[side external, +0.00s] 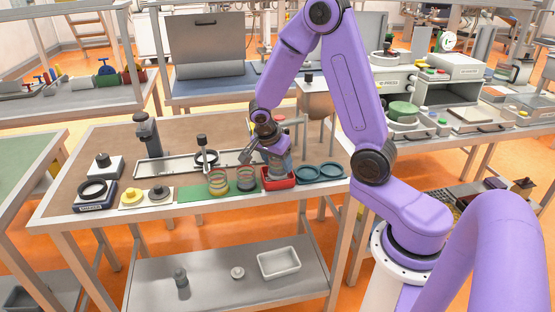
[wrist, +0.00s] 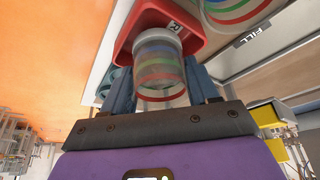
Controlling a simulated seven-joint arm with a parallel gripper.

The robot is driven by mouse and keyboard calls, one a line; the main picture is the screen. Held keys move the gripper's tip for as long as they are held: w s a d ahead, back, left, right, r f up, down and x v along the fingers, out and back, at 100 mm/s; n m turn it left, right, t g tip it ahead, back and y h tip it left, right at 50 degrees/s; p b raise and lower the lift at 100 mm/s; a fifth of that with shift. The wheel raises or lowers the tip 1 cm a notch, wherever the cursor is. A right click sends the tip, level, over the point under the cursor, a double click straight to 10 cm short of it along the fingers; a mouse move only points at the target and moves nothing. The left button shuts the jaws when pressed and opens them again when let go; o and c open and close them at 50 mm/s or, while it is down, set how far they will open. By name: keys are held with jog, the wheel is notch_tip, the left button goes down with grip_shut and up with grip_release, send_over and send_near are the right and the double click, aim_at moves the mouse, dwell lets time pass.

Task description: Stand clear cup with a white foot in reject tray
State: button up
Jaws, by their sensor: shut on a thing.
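The clear cup (wrist: 160,68) is held between the two blue-grey fingers of my gripper (wrist: 162,84) in the wrist view. Coloured bands show through its wall, and its far end has a pale, whitish edge. That end lies over or inside the red reject tray (wrist: 128,42), which bears a letter R. In the side view my gripper (side external: 268,148) is low over the red tray (side external: 279,184), with the cup (side external: 283,165) partly hidden by it. I cannot tell whether the cup's foot touches the tray floor.
Two banded clear cups (side external: 218,184) stand on a green mat (side external: 192,194) left of the tray. Two dark teal rings (side external: 319,171) lie close to its right. A long pale tray (side external: 180,163) and a post (side external: 148,135) stand behind.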

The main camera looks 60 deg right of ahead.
jog(key=shift+f, duration=0.85)
